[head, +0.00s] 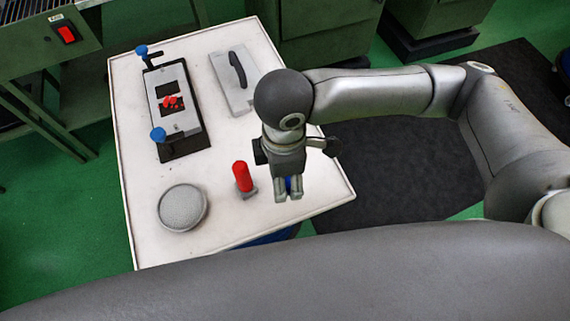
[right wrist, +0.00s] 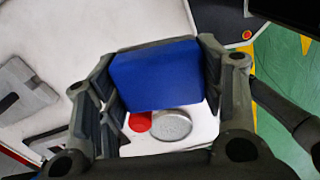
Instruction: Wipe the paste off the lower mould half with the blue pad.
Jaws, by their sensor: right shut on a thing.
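The lower mould half (head: 187,125) is a grey metal block on a dark base at the table's left, with blue knobs at its ends. Red paste (head: 171,102) lies in and around its dark cavity. My right gripper (head: 288,190) is over the table's right side, to the right of the mould and apart from it. It is shut on the blue pad (right wrist: 155,75), which fills the space between the fingers in the right wrist view. In the head view the fingers hide most of the pad. My left gripper is not in view.
A grey plate with a black handle (head: 229,92) lies right of the mould on the white table (head: 150,235). A red-topped dispenser (head: 242,177) stands just left of my right gripper. A round grey dish (head: 182,208) sits near the front.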

